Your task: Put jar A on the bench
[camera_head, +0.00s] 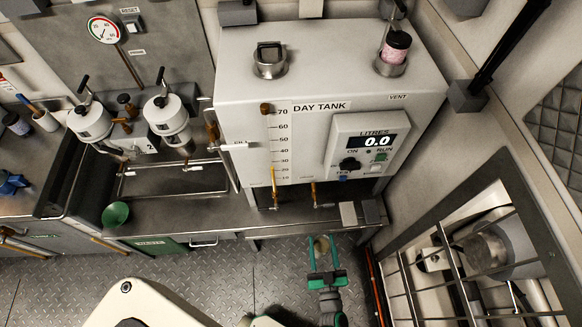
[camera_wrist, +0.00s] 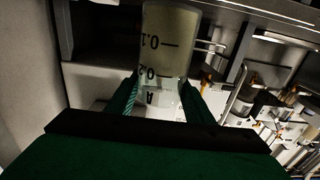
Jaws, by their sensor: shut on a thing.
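Jar A (camera_wrist: 168,45) is a clear, cream-tinted jar with black graduation marks and a white label with an "A". In the wrist view it sits between the two green fingers of my gripper (camera_wrist: 160,92), which is shut on it. In the head view my gripper (camera_head: 322,256) is over the floor, in front of the bench edge below the day tank; only a small pale part of jar A (camera_head: 321,243) shows between the fingers. The grey metal bench (camera_head: 180,211) runs along the back wall, with a green funnel (camera_head: 115,214) at its left.
The day tank (camera_head: 245,125) stands over the bench's right part, with grey blocks (camera_head: 360,213) at the front right edge. Twin white filters (camera_head: 168,118) stand at the left. A barred guard (camera_head: 480,260) is on the right. Bench space between funnel and tank looks clear.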

